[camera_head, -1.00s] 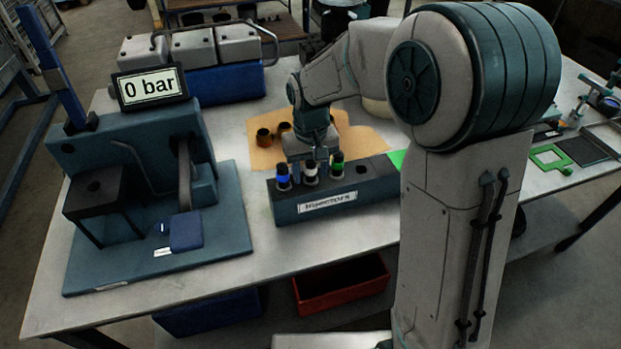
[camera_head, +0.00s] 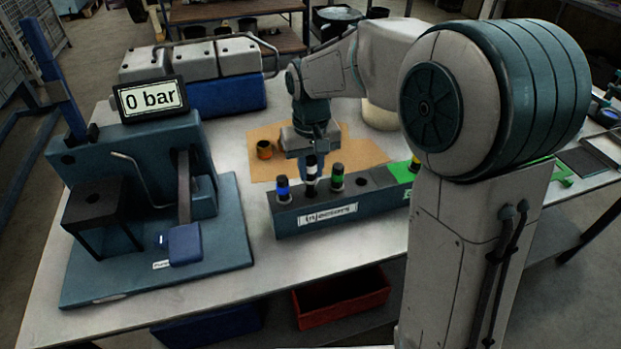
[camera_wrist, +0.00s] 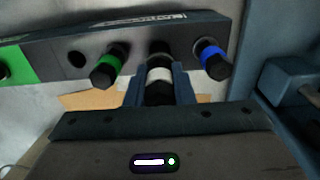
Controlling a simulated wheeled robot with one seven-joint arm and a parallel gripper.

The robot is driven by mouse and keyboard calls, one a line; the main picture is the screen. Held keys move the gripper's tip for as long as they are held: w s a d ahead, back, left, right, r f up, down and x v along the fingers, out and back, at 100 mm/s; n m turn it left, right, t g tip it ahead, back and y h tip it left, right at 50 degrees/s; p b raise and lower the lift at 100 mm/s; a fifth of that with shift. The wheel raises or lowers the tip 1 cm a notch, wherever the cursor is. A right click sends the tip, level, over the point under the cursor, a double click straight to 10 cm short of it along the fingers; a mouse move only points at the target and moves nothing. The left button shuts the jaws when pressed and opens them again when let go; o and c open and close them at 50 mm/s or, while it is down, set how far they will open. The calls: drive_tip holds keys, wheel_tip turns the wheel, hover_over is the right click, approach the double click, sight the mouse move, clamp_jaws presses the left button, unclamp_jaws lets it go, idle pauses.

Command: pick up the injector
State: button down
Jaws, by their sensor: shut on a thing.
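The injector with the white band (camera_head: 310,171) stands upright at the injectors rack (camera_head: 320,218), between the blue-banded injector (camera_head: 283,187) and the green-banded injector (camera_head: 337,178). My gripper (camera_head: 313,155) is above the rack, shut on the white-banded injector. In the wrist view the white-banded injector (camera_wrist: 159,75) shows between my two fingers, with the green-banded one (camera_wrist: 108,67) to the left and the blue-banded one (camera_wrist: 212,60) to the right. I cannot tell whether its lower end is still in its hole.
A test stand (camera_head: 120,170) with a "0 bar" display (camera_head: 150,98) and a blue lever block (camera_head: 184,243) is left of the rack.

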wheel_tip(320, 180, up, 14)
drive_tip(key=shift+f, duration=0.15)
drive_tip(key=c, duration=2.1)
unclamp_jaws()
clamp_jaws()
drive_tip(key=shift+s+f, duration=0.1)
drive_tip(key=shift+s, duration=0.05)
